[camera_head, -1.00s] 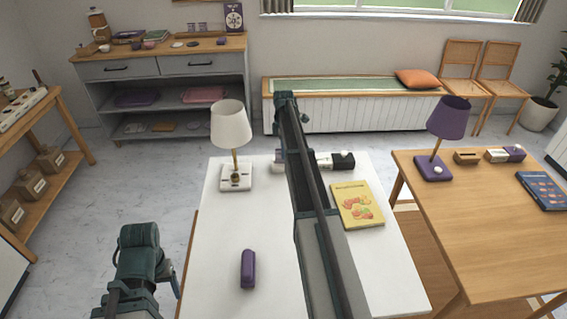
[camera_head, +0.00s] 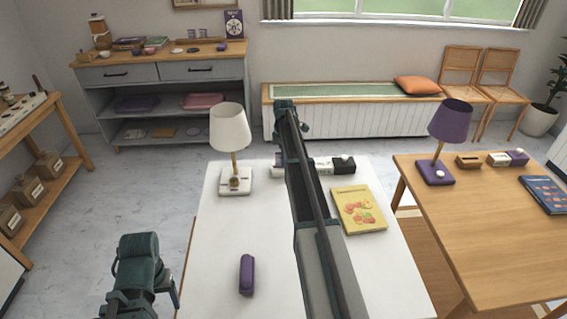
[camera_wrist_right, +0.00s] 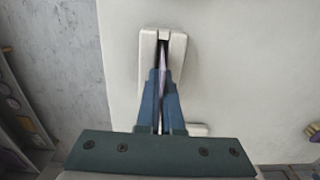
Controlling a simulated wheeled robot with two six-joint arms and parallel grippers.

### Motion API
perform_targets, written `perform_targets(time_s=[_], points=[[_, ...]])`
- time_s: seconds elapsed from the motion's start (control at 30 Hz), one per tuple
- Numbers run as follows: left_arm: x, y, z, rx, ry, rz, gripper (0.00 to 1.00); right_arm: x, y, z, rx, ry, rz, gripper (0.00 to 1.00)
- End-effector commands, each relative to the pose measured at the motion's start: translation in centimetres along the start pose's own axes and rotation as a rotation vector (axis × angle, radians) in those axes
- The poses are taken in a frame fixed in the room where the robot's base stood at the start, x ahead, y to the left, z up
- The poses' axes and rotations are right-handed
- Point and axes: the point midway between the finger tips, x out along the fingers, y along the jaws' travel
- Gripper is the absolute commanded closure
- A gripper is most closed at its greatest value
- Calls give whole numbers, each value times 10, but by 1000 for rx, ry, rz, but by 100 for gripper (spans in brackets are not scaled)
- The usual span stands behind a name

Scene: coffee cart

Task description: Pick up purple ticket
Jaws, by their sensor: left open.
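In the right wrist view a pale holder (camera_wrist_right: 148,45) with a dark slot stands on the white surface. A thin pale purple strip, which looks like the purple ticket (camera_wrist_right: 162,58), shows at the slot and between the fingers of my right gripper (camera_wrist_right: 162,80). The fingers are close together on it; its lower part is hidden. In the head view my right arm crosses the white table, with its far end (camera_head: 284,105) at the back, and hides the ticket. My left gripper (camera_head: 168,290) is open and low at the left, beside the table's edge.
The white table (camera_head: 215,265) bears a white lamp (camera_head: 230,130), a purple case (camera_head: 247,273) and a yellow book (camera_head: 359,209). Black and white blocks (camera_head: 320,165) are partly behind my arm. A wooden table (camera_head: 480,235) with a purple lamp (camera_head: 450,120) stands right.

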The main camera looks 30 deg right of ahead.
Motion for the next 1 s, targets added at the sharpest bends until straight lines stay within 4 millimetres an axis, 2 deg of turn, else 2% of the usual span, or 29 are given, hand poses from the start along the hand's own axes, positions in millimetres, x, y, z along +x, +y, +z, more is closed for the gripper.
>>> perform_targets(time_s=[0.47,0.87,0.9,1.0], points=[[-8,-1,0,0,0,0,29,-8,0,0,0,0,0,100],[-43,-4,2,0,0,0,29,-43,0,0,0,0,0,100],[-38,-4,2,0,0,0,29,-38,-15,-1,-1,0,0,100],[-39,-4,2,0,0,0,29,-39,-38,-3,-1,0,0,100]])
